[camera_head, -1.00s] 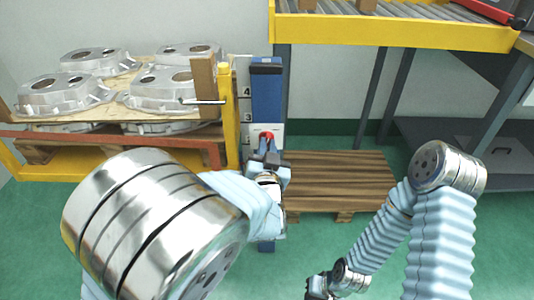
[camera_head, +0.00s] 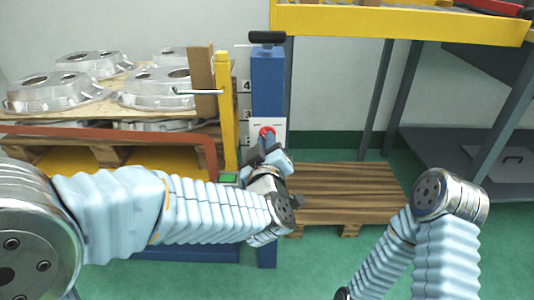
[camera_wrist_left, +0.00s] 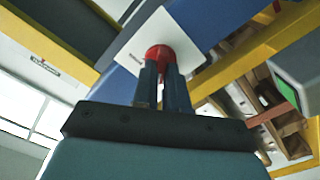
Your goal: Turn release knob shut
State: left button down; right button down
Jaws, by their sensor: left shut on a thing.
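The red release knob (camera_head: 267,131) sits on a white plate (camera_head: 280,127) on the front of a blue post (camera_head: 267,85). My left gripper (camera_head: 270,146) is at the knob. In the left wrist view its two fingers (camera_wrist_left: 162,88) are closed around the red knob (camera_wrist_left: 159,54), in front of the white plate (camera_wrist_left: 130,47). The knob's lower part is hidden by the fingers. My right arm is at the lower right of the head view; its gripper is cut off by the bottom edge.
A rack with aluminium castings (camera_head: 65,92) on a wooden pallet stands left of the post, with a yellow upright (camera_head: 226,115) close by. A yellow roller table (camera_head: 400,22) is at the upper right. An empty wooden pallet (camera_head: 345,190) lies on the green floor behind.

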pick_arm(q)
jog(key=shift+f+n+b, duration=0.1)
jog(key=shift+n+b, duration=0.7)
jog(key=shift+n, duration=0.2)
jog(key=c, duration=1.2)
grip_release()
jog(key=shift+o, duration=0.2)
jog(key=shift+s, duration=0.1)
jog(key=s+p, duration=0.1)
jog(key=s, duration=1.2)
jog(key=shift+s+p, duration=0.35)
